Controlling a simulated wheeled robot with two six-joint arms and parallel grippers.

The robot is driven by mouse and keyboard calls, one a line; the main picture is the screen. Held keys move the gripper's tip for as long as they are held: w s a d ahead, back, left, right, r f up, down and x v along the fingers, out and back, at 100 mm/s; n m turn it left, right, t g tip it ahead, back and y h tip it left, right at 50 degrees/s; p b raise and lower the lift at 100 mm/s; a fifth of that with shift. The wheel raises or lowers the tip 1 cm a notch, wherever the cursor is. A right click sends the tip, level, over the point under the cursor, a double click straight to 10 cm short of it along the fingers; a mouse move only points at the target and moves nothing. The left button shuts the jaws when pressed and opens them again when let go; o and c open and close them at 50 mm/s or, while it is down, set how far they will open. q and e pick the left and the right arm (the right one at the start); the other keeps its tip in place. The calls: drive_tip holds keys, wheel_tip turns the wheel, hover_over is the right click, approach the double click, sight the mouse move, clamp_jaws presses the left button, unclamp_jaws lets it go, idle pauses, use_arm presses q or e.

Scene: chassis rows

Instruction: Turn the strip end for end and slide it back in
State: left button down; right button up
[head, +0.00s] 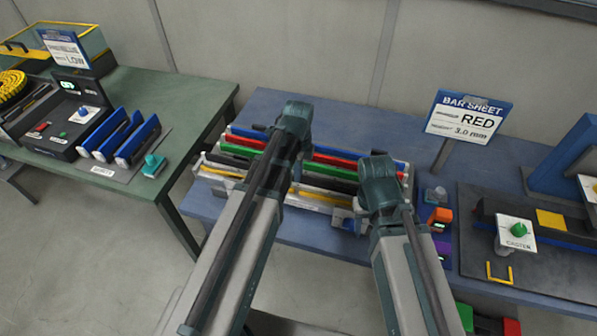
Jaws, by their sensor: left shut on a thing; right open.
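Several long coloured strips lie side by side in a pale rack (213,167) on the blue table. From back to front they include a blue strip (335,154), a red strip (335,162), a green strip (325,172), a dark one and a yellow one (318,196). My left gripper (288,125) is over the back middle of the rack, shut on a strip. Its fingertips are hidden, so which strip it grips is unclear. My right gripper (376,178) is open above the rack's right end; its fingertips are largely hidden. My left forearm covers the middle of the strips.
A sign (468,116) reading "BAR SHEET RED 3.0 mm" stands behind the rack on the right. A dark station with a green knob (518,230) labelled "CASTER" is further right. A green table (185,97) with blue pieces (137,137) stands left, across a gap.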

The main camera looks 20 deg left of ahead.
use_arm(q)
drive_tip(key=shift+f+b, duration=0.4)
drive_tip(key=shift+b, duration=0.05)
drive_tip(key=shift+f+b, duration=0.35)
drive_tip(key=shift+f+b, duration=0.45)
drive_tip(key=shift+f, duration=0.05)
drive_tip(key=c, duration=0.8)
unclamp_jaws()
drive_tip(key=shift+r, duration=0.1)
drive_tip(key=shift+r, duration=0.15)
wheel_tip(320, 180, up, 14)
drive_tip(key=p, duration=1.4)
drive_tip(key=shift+f, duration=0.25)
